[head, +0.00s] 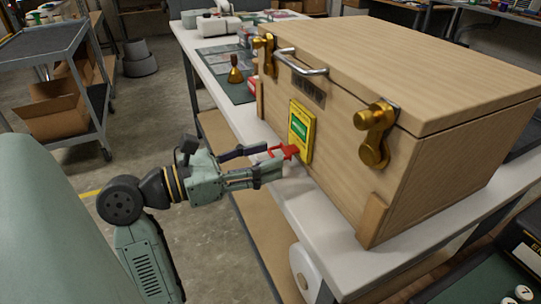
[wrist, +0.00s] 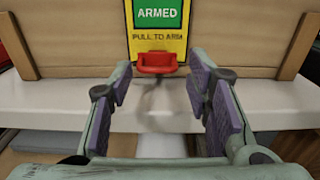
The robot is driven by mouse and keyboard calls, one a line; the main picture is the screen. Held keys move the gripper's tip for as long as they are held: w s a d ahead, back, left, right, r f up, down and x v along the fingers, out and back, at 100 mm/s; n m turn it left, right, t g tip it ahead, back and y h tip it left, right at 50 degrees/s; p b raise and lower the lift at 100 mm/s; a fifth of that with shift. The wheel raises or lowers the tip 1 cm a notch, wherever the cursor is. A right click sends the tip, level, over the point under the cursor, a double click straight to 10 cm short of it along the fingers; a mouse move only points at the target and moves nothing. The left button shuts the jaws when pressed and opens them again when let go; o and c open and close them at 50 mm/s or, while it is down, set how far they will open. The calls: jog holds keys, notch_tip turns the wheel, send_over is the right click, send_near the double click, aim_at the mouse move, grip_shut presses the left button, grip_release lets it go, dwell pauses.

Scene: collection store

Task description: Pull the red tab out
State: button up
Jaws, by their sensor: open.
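The red tab (head: 287,151) sticks out from the lower part of a yellow label plate (head: 306,116) on the front of the wooden crate (head: 345,152). In the wrist view the red tab (wrist: 156,63) is below the words "PULL TO ARM", and a green "ARMED" panel (wrist: 157,13) shows above. My gripper (head: 274,160) is open and points at the crate front. In the wrist view its fingers (wrist: 160,82) stand left and right of the tab's line, with the tab just beyond the fingertips. Nothing is held, and no contact shows.
The crate stands on a white-topped table (head: 330,225). Brass latches (head: 374,133) and a metal handle (head: 300,62) are on its front. A grey cart (head: 50,50) stands at far left.

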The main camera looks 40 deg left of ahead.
jog(key=v, duration=1)
jog(key=shift+d, duration=0.1)
